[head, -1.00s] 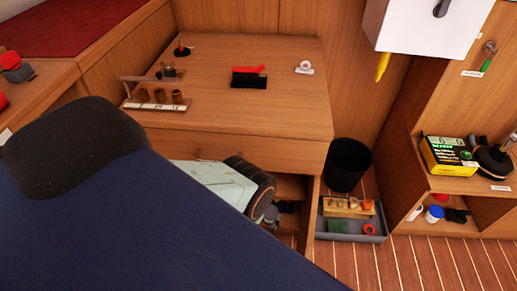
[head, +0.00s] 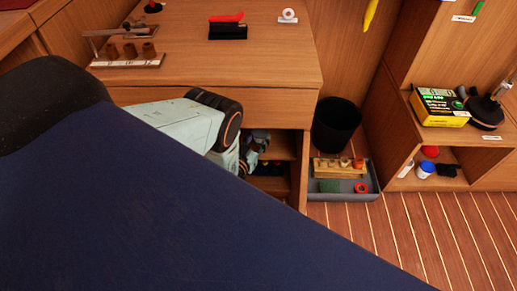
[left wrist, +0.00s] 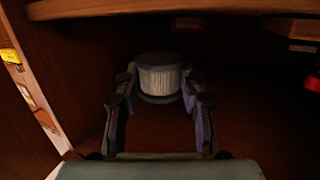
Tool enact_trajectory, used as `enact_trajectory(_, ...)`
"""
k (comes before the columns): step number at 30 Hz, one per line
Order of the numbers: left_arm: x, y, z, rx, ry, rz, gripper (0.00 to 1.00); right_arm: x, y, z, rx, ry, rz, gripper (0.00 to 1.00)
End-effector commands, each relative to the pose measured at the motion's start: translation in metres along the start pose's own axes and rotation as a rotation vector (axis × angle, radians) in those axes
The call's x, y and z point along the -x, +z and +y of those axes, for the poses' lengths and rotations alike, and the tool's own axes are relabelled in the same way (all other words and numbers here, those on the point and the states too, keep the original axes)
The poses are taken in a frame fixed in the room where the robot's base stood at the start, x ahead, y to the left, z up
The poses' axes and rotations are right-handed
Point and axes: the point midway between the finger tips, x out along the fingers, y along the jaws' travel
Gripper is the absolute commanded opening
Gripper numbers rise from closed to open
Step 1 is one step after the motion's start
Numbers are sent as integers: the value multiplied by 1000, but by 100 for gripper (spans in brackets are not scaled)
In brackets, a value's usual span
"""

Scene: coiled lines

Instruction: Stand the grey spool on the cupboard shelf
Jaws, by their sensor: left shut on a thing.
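In the left wrist view the grey spool (left wrist: 160,78) stands roughly upright between the two fingers of my left gripper (left wrist: 157,96), which is shut on it. Spool and gripper are inside a dark wooden compartment, with a board edge above. In the head view my left arm reaches into the open cupboard (head: 284,148) under the counter, and my left gripper (head: 256,146) shows only in part at the opening. The spool cannot be made out there. Whether its base touches the shelf (left wrist: 245,130) is too dark to tell. My right gripper is out of view.
Right of the cupboard are a black bin (head: 337,124) and a grey tray (head: 342,190) with a wooden block and rings. A yellow-black box (head: 439,106) sits on a side shelf. The counter (head: 210,75) carries small items. A large blue shape hides the lower left.

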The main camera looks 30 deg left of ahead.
Motion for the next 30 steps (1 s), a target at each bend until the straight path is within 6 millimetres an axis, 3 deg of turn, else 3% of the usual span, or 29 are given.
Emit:
enact_trajectory(5,-1,7,1,1,1,2,2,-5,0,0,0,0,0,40)
enact_trajectory(13,-6,40,1,1,1,1,2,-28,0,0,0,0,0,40)
enact_trajectory(22,-10,41,-1,1,1,0,2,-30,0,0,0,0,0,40)
enact_trajectory(23,-9,42,-1,1,0,-1,41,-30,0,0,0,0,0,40)
enact_trajectory(30,-9,41,-1,1,0,0,62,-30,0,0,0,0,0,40)
